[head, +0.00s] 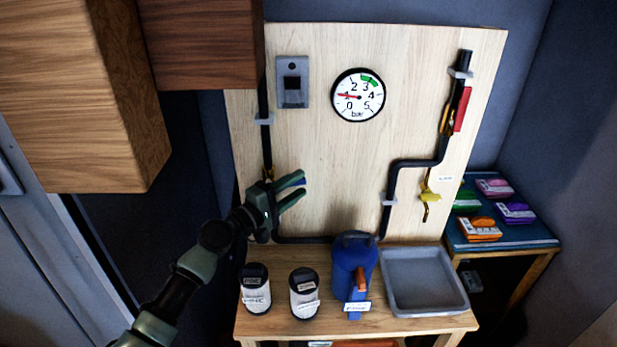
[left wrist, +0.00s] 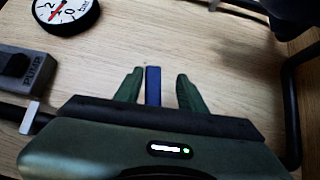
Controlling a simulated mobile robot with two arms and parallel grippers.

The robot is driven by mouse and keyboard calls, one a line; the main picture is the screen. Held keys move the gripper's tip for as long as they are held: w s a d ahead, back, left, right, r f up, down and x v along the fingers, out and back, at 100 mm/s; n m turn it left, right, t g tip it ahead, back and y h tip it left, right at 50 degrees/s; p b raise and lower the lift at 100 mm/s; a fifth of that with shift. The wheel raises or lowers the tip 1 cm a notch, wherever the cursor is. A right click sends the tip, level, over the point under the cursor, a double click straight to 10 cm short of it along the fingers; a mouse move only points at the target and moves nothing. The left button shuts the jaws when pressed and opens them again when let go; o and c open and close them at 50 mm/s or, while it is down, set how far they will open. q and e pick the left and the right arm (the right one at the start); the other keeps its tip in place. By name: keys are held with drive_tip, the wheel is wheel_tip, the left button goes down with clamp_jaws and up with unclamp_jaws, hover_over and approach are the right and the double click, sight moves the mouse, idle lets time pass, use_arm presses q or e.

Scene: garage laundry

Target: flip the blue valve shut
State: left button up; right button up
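The blue valve handle (left wrist: 153,86) shows in the left wrist view as a short blue bar between the fingers of my left gripper (left wrist: 158,88). It is close to the left finger, and a clear gap separates it from the right finger. In the head view my left gripper (head: 301,184) is at the left pipe on the wooden board, with its fingers apart and pointing right. Only a sliver of blue shows between them there; the valve body is mostly hidden by the gripper. My right gripper is not in view.
The board (head: 320,150) carries a gauge (head: 358,95) with its needle near 1, a grey switch box (head: 292,82), a red handle (head: 462,109) and a yellow valve (head: 429,197). Below stand two canisters (head: 304,293), a blue jug (head: 354,265) and a grey tray (head: 424,281).

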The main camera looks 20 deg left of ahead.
use_arm(q)
drive_tip(key=x, duration=0.3)
drive_tip(key=shift+w+d, duration=0.25)
drive_tip(key=shift+d, duration=0.05)
drive_tip(key=shift+f, duration=0.1)
drive_tip(key=shift+c, duration=0.3)
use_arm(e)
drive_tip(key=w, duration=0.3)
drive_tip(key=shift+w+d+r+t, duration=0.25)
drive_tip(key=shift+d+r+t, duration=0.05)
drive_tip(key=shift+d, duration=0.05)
use_arm(q)
clamp_jaws()
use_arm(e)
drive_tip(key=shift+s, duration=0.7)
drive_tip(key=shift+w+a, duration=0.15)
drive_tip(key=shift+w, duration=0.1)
